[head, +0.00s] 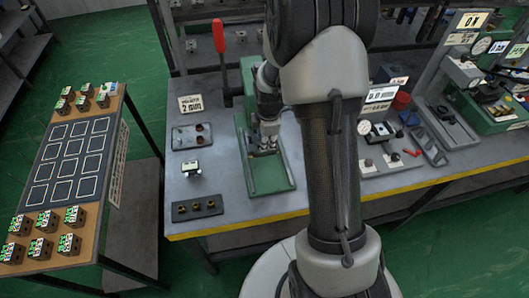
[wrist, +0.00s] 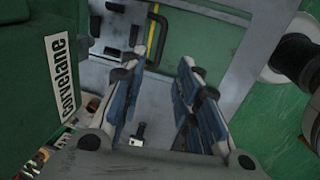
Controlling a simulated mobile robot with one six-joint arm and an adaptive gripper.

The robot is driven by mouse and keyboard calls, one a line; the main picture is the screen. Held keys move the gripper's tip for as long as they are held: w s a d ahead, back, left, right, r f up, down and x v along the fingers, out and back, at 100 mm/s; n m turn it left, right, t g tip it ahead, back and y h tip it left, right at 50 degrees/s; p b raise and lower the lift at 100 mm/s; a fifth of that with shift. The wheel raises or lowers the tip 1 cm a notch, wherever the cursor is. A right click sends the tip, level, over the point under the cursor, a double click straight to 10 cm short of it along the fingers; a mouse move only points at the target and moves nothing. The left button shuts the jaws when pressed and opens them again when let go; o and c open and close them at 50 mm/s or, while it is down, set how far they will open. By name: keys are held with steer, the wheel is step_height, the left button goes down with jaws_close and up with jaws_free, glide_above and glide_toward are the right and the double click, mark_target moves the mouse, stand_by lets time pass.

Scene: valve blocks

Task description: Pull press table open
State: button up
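The green press (head: 250,85) stands on the workbench, with a red-handled lever (head: 218,38) at its upper left. Its green base (head: 270,185) reaches toward the front edge. My gripper (head: 266,135) is low in front of the press column, above the base, partly hidden by my arm. In the wrist view my gripper (wrist: 158,75) is open, its two blue-padded fingers apart with nothing between them. The green press body (wrist: 40,80) fills the left side there, with a "corvelane" label. I cannot tell which part is the sliding table.
A side table (head: 70,155) holds several valve blocks. Gauges and fixtures crowd the bench's right side.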

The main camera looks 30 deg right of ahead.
mark_target(265, 154)
steer(key=f, duration=0.3)
steer(key=w+f+b, duration=0.1)
steer(key=f, duration=0.2)
steer(key=f+b, duration=0.1)
steer(key=f, duration=0.2)
steer(key=shift+w+d+f, duration=0.1)
steer(key=shift+w+d, duration=0.1)
steer(key=shift+w, duration=0.15)
steer(key=shift+c, duration=0.2)
jaws_close()
